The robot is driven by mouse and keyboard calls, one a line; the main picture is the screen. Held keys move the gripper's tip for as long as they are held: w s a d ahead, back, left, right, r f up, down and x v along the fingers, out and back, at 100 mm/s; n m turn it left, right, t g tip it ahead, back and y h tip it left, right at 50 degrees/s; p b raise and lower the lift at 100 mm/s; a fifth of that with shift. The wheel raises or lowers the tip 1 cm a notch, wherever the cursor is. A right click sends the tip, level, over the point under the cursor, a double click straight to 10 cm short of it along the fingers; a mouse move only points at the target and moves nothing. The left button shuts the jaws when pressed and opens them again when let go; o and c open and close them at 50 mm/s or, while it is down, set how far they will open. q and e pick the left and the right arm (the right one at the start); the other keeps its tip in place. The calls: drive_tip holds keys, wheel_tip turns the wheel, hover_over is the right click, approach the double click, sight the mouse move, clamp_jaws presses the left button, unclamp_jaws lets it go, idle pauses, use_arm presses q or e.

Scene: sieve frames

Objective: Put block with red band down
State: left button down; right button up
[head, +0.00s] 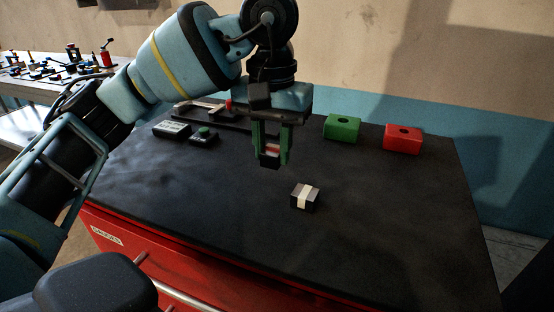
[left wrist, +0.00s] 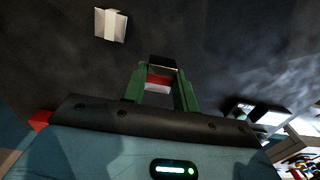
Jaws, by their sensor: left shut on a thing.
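My left gripper (head: 270,158) has green fingers and points down over the dark table top. It is shut on a small dark block with a red band (head: 271,152), which hangs between the fingertips. In the left wrist view the block (left wrist: 162,67) shows between the fingers (left wrist: 160,88), with a dark end and a red and pale band. The block appears to be held above the table top. A second dark block with a pale band (head: 305,198) lies on the table, in front and to the right of the gripper. My right gripper is in neither view.
A green box (head: 342,128) and a red box (head: 403,139), each with a hole, stand along the back right edge. Small devices (head: 171,129) and a frame-like tool lie at back left. The table's right side and front left are clear.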

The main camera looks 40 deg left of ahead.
sight(277, 148)
use_arm(q)
drive_tip(key=shift+w, duration=0.25)
drive_tip(key=shift+w, duration=0.3)
drive_tip(key=shift+f+b, duration=0.4)
drive_tip(key=shift+f, duration=1.35)
drive_tip(key=shift+f, duration=0.1)
drive_tip(key=shift+f, duration=0.15)
drive_tip(key=c, duration=1.1)
unclamp_jaws()
